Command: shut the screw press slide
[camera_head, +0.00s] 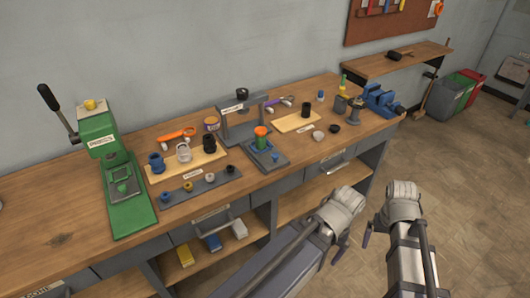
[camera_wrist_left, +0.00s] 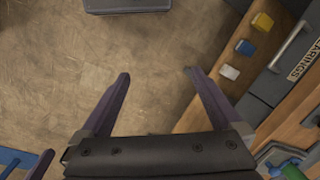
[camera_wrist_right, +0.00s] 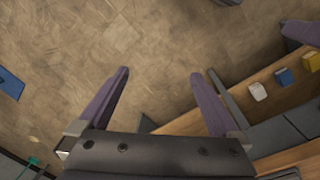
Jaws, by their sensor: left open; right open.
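The grey screw press (camera_head: 236,124) stands on the bench against the wall, with a black knob on top and a label on its front. Its grey slide plate (camera_head: 270,158) sticks out toward the bench's front edge. A green part with an orange top (camera_head: 261,137) and a small blue piece (camera_head: 276,156) are on the slide. My right gripper (camera_head: 368,237) hangs over the floor in front of the bench; its fingers are apart and empty in its wrist view (camera_wrist_right: 160,92). My left gripper (camera_wrist_left: 155,92) is also open and empty, beside the bench front.
A green lever press (camera_head: 118,185) stands at the left of the bench. A wooden board (camera_head: 160,173) with parts and a grey strip (camera_head: 220,183) lie left of the slide. A blue vise (camera_head: 381,101) is at the right end. The floor in front is clear.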

